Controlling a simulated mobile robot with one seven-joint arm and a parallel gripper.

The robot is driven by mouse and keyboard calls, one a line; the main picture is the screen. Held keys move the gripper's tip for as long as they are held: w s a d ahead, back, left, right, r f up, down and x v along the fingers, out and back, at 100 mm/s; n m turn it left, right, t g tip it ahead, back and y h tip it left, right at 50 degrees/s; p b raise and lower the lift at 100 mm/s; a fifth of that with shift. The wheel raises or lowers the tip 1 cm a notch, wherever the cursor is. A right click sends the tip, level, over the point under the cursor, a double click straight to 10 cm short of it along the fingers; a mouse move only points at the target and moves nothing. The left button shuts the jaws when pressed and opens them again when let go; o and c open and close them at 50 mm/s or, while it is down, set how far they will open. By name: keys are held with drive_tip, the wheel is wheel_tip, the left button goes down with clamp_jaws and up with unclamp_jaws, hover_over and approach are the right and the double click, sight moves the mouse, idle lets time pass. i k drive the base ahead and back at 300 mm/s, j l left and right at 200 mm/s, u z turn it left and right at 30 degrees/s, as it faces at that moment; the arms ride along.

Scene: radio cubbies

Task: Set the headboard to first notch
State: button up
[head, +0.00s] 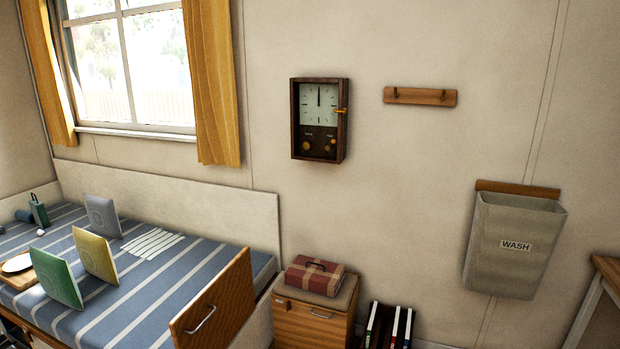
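A wooden panel (217,301) with a metal handle (201,320) stands at the right end of the bed (165,274); it looks like the headboard. It appears raised and leaning a little. Its notches and lower supports do not show. A pale board (185,200) runs along the wall behind the bed. My gripper is not in view.
A wooden cabinet (312,323) with a red case (314,275) on top stands right of the panel, beside several upright books (388,325). Cards stand on the striped bedding. A grey WASH bag (512,245) hangs on the wall, near a desk (608,268) at the right edge.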

sight(212, 319)
drive_tip(key=i+j, duration=0.8)
drive_tip(key=i, duration=0.15)
